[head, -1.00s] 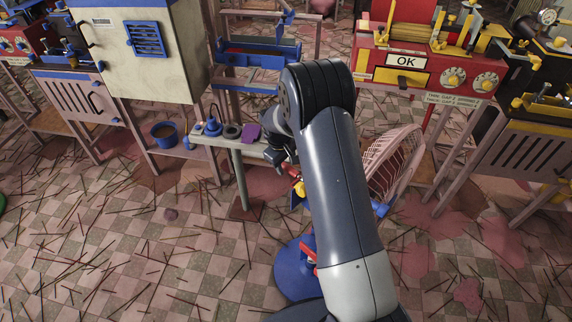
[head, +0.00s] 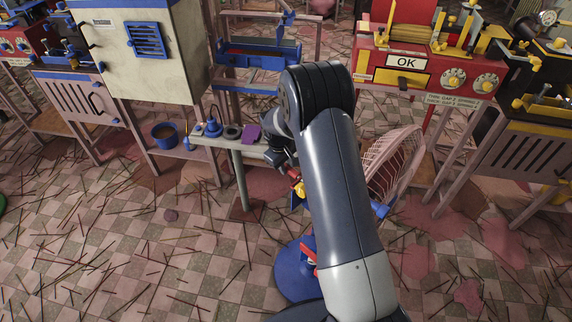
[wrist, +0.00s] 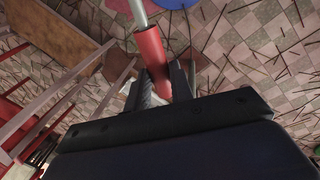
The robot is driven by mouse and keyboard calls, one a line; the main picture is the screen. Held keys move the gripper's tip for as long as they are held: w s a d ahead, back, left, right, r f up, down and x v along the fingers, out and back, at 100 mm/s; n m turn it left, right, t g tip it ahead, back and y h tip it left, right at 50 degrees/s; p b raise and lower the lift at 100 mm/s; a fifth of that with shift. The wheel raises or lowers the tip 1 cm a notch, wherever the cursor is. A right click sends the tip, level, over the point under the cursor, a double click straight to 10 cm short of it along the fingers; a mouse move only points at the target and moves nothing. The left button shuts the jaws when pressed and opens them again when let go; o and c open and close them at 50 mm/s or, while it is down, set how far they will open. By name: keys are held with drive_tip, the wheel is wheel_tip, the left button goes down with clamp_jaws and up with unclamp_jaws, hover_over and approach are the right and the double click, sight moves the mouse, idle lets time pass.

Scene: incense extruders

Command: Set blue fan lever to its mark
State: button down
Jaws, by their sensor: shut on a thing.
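The blue fan has a round blue base (head: 292,278) on the floor and a pale wire cage (head: 395,163), to the right of my arm. My gripper (head: 293,172) is beside the fan, partly hidden by my arm. In the wrist view my gripper (wrist: 166,85) is shut on a red lever grip (wrist: 151,46) on a grey rod (wrist: 138,12). A small red part (head: 309,250) shows above the fan base. The fan's middle is behind my arm. I cannot make out the lever's mark in either view.
A narrow bench (head: 223,143) with small blue pots and a purple piece stands just left of my gripper. A red machine (head: 408,75) with an OK sign stands behind the fan. Thin sticks litter the tiled floor.

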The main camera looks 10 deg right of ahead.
drive_tip(key=shift+s+a, duration=0.1)
drive_tip(key=shift+a, duration=0.05)
drive_tip(key=s+a+n+y+p, duration=0.1)
drive_tip(key=s+a+n, duration=0.2)
drive_tip(key=s+n, duration=0.3)
drive_tip(key=s+a+n+t+y+p, duration=0.1)
drive_tip(key=s+a+n+p, duration=0.1)
drive_tip(key=s+n, duration=0.4)
drive_tip(key=shift+s+a, duration=0.6)
drive_tip(key=shift+s, duration=0.45)
drive_tip(key=c, duration=1.3)
unclamp_jaws()
drive_tip(key=shift+o, duration=0.2)
